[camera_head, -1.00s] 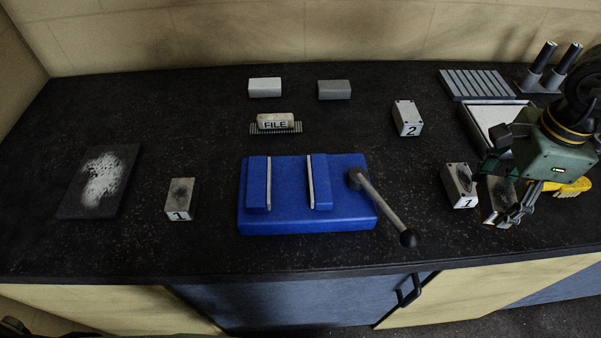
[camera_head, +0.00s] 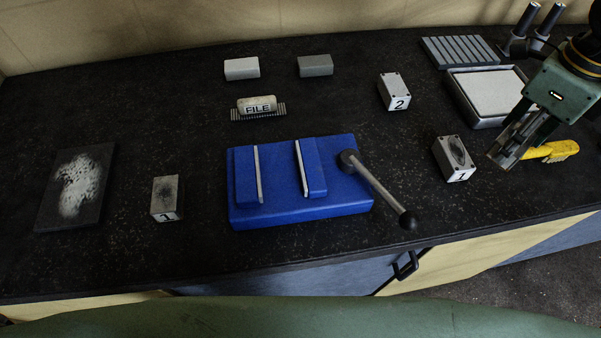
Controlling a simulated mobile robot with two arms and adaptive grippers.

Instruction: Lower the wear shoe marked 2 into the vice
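My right gripper (camera_head: 504,156) is at the right, above the bench. The blue vice (camera_head: 300,206) stands in the middle of the bench, left of this gripper. Its jaws are apart with nothing between them, and its lever points toward the front right. A clean grey block marked 2 (camera_head: 396,90) stands behind and right of the vice. My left gripper is out of view.
Worn blocks marked 1 stand right (camera_head: 454,159) and left (camera_head: 165,198) of the vice.

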